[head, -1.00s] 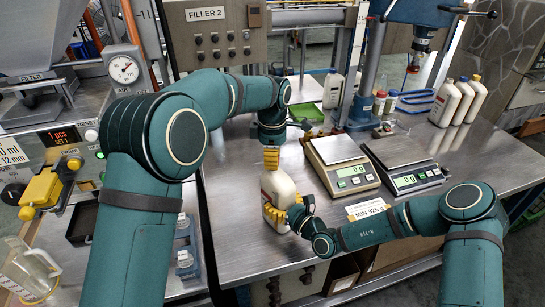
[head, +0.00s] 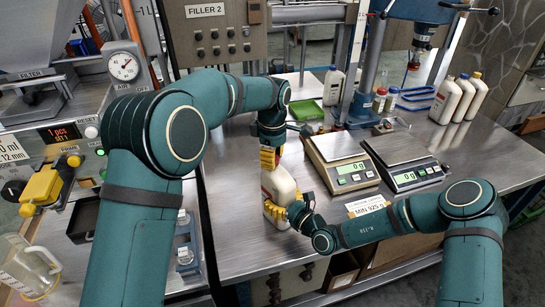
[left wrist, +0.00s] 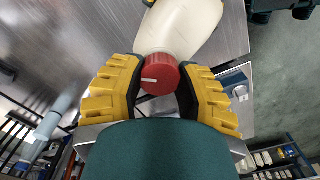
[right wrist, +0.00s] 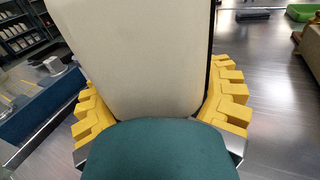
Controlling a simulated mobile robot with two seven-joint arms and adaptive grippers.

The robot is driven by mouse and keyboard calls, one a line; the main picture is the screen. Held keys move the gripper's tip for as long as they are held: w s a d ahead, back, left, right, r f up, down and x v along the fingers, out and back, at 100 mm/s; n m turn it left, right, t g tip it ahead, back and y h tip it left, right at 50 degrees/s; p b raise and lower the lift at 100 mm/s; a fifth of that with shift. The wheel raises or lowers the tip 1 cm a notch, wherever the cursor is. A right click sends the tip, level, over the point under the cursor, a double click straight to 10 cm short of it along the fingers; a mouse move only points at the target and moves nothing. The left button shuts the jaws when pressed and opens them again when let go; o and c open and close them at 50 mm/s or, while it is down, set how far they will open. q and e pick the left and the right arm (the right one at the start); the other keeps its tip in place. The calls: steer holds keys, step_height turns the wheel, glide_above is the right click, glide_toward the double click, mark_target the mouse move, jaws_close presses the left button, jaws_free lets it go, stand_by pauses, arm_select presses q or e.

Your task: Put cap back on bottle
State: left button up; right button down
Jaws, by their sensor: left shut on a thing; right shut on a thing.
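A cream-white bottle (head: 279,184) stands upright near the front edge of the metal table. My right gripper (head: 284,216) is shut around the bottle's body; its yellow fingers flank the bottle (right wrist: 145,50) in the right wrist view. My left gripper (head: 268,160) is directly over the bottle's top, pointing down. In the left wrist view a red cap (left wrist: 160,74) with a white mark sits between its yellow fingers, at the bottle's neck end (left wrist: 186,28). The cap is hidden in the head view. I cannot tell whether its thread is engaged.
Two scales (head: 352,172) (head: 416,178) stand right of the bottle. Several capped bottles (head: 447,101) stand at the back right. A green tray (head: 307,111) lies behind. The table front (head: 235,245) left of the bottle is clear.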

arm_select(q)
steer(key=m, duration=0.3)
steer(key=shift+m, duration=0.4)
steer(key=m, duration=0.3)
steer(key=shift+m, duration=0.4)
steer(key=m, duration=1.4)
steer(key=shift+m, duration=0.4)
steer(key=m, duration=1.2)
steer(key=shift+m, duration=0.3)
steer(key=m, duration=0.3)
steer(key=shift+f+m, duration=0.1)
steer(key=shift+m, duration=0.3)
steer(key=m, duration=0.5)
steer(key=shift+m, duration=0.3)
steer(key=m, duration=0.6)
steer(key=shift+m, duration=0.3)
steer(key=o, duration=0.7)
